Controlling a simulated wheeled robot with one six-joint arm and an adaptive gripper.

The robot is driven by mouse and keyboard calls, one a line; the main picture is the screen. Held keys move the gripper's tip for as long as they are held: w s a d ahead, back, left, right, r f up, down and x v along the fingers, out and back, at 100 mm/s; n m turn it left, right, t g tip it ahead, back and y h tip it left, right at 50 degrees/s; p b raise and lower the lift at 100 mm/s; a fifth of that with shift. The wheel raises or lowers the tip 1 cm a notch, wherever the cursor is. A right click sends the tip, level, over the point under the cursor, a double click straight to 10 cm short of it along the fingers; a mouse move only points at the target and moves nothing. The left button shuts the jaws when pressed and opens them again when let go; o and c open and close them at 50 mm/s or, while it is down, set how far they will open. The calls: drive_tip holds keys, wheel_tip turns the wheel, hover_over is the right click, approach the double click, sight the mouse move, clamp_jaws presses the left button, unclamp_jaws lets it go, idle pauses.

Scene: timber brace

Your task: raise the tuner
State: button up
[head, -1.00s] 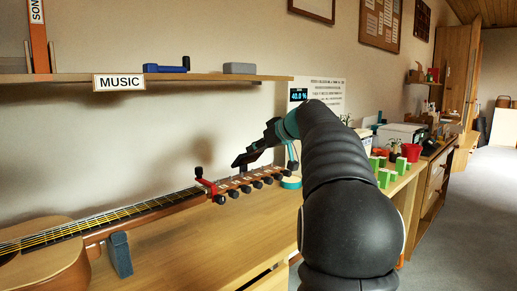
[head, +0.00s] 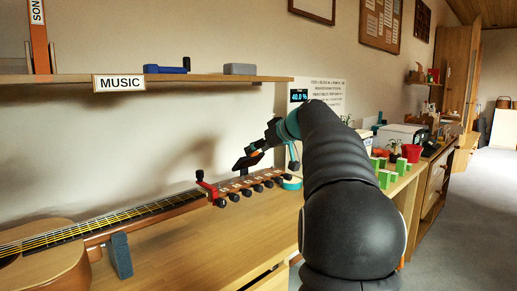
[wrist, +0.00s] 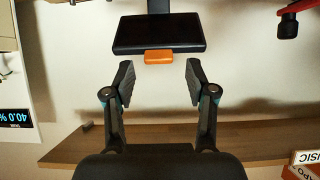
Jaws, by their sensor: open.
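The tuner (head: 246,164) is a small dark panel on a stem at the guitar's headstock (head: 243,187). In the wrist view, the tuner (wrist: 157,34) is a black tilted rectangle with an orange tab (wrist: 159,57) on the edge facing me. My gripper (wrist: 160,84) is open and empty, with its two fingertips spread apart. The tuner lies just beyond the fingertips, with its orange tab centred between them; they do not appear to touch it.
The guitar (head: 115,222) lies along the bench, its neck on a blue-grey support (head: 121,256). A red capo-like clamp (head: 206,187) stands on the neck near the headstock. A wall shelf (head: 200,78) runs above. A display reading 40.0 % (head: 299,95) is on the wall behind.

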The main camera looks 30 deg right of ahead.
drive_tip(key=v, duration=1.1)
drive_tip(key=shift+s+r, duration=0.25)
drive_tip(key=shift+s, duration=0.1)
